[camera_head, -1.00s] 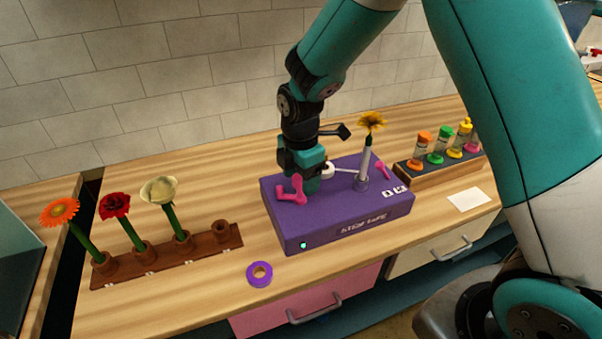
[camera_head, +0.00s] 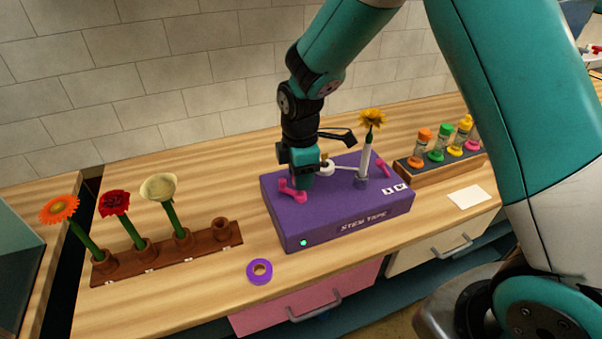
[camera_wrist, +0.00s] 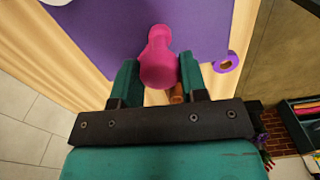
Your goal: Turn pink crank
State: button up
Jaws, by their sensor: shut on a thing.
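The pink crank (camera_head: 291,190) is on the top left of the purple stem tape box (camera_head: 345,228). In the wrist view the crank (camera_wrist: 158,62) shows between my two green fingers, with its knob end close to me. My gripper (camera_wrist: 160,80) is shut on the crank's knob; in the head view my gripper (camera_head: 302,180) points down over the crank and hides part of it. A yellow flower (camera_head: 371,119) stands upright with a white-wrapped stem in a holder at the box's right side. A small green light (camera_head: 304,242) shows on the box front.
A brown rack (camera_head: 160,254) at left holds orange, red and cream flowers, with one empty cup. A purple tape roll (camera_head: 259,271) lies in front of the box. A rack of coloured bottles (camera_head: 440,158) and a white card (camera_head: 468,197) are at right.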

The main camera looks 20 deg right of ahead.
dwell(0.3)
jog(key=o, duration=0.9)
jog(key=shift+r, duration=0.1)
notch_tip(320, 180, up, 17)
jog(key=b, duration=0.2)
jog(key=shift+r+b, duration=0.15)
jog(key=shift+b, duration=0.2)
